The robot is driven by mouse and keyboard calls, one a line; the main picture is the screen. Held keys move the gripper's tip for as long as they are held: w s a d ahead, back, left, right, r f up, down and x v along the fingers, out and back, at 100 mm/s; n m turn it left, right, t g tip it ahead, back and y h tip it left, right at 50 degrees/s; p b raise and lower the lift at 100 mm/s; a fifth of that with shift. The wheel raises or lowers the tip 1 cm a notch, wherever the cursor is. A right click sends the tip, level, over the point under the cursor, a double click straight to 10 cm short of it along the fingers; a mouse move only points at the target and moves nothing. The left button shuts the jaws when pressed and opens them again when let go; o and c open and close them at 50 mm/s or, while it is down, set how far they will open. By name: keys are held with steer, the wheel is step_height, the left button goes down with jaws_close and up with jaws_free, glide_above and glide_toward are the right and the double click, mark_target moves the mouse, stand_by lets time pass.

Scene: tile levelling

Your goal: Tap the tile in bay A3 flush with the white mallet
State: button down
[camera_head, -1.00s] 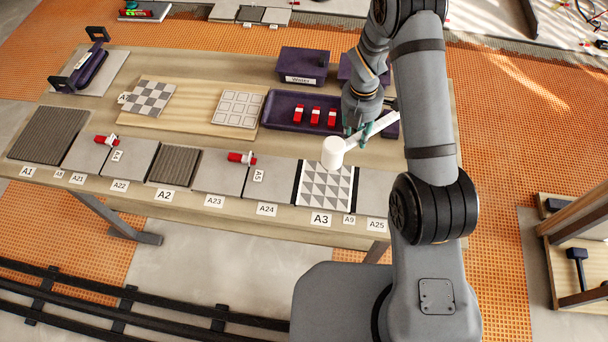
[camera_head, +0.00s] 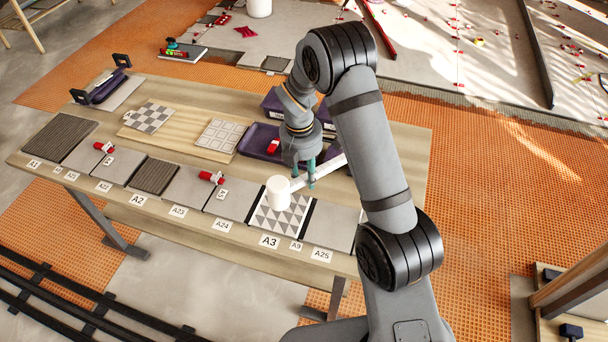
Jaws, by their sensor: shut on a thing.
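The white mallet (camera_head: 278,193) has its head over the back part of the patterned tile in bay A3. Its handle runs up and right through my gripper (camera_head: 311,178), which is shut on the handle with teal fingers. The tile (camera_head: 281,218) has grey and white triangles and lies between dark gaps at its left and right. I cannot tell whether the mallet head touches the tile or whether the tile sits flush. The A3 label (camera_head: 269,241) is on the table edge in front of it.
Plain grey tiles flank the bay, A24 (camera_head: 234,203) at left and A25 (camera_head: 328,225) at right. A red clip (camera_head: 211,177) sits on the left row. A purple tray (camera_head: 254,143) stands behind, and a checkered tile (camera_head: 149,117) lies on a board (camera_head: 185,133).

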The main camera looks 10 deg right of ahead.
steer(key=shift+s+m, duration=0.15)
steer(key=shift+m, duration=0.15)
steer(key=shift+f+m, duration=0.4)
steer(key=shift+d+f+b, duration=0.15)
steer(key=shift+f+b, duration=0.35)
steer(key=shift+b, duration=0.25)
step_height(320, 180, down, 7)
steer(key=b, duration=0.6)
step_height(320, 180, up, 5)
steer(key=p, duration=0.4)
steer(key=shift+f, duration=0.15)
